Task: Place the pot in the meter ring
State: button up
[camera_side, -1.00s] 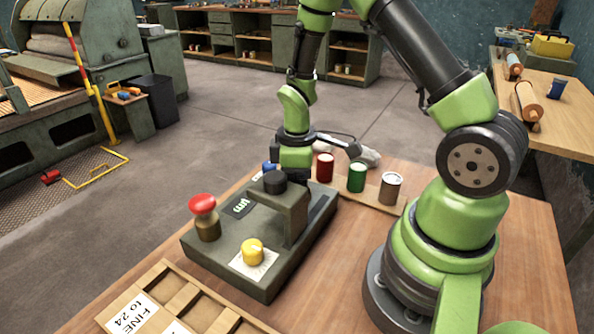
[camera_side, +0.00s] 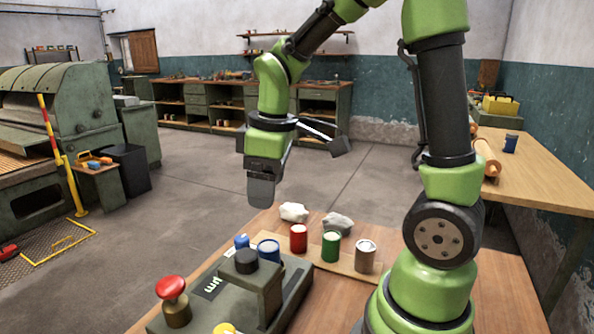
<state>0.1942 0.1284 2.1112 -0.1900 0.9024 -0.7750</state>
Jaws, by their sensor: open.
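Several small pots stand in a row on a wooden strip behind the meter: a blue pot (camera_side: 268,251), a red pot (camera_side: 298,238), a green pot (camera_side: 330,246) and a grey pot (camera_side: 365,256). Another small blue item (camera_side: 242,241) shows at the left end. I cannot tell which pot the task names. The meter (camera_side: 212,300) is a dark grey-green block marked "µm", with a black cylinder (camera_side: 246,261) on its raised arm. I cannot make out its ring. My gripper (camera_side: 261,198) is open, pointing down, empty, raised above and behind the blue pots.
A red mushroom knob (camera_side: 171,287) stands up from the meter's left side; a yellow knob (camera_side: 225,328) is cut off at the bottom. Pale crumpled lumps (camera_side: 294,212) lie behind the pots. A side bench (camera_side: 550,172) stands at the right.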

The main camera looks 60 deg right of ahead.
jog(key=s+a+r+m+t+y, duration=0.2)
jog(key=s+a+r+m+t, duration=0.3)
jog(key=s, duration=0.5)
notch_tip(320, 180, up, 3)
jog(key=a+m, duration=0.2)
jog(key=shift+s+m+t, duration=0.3)
jog(key=shift+m, duration=0.1)
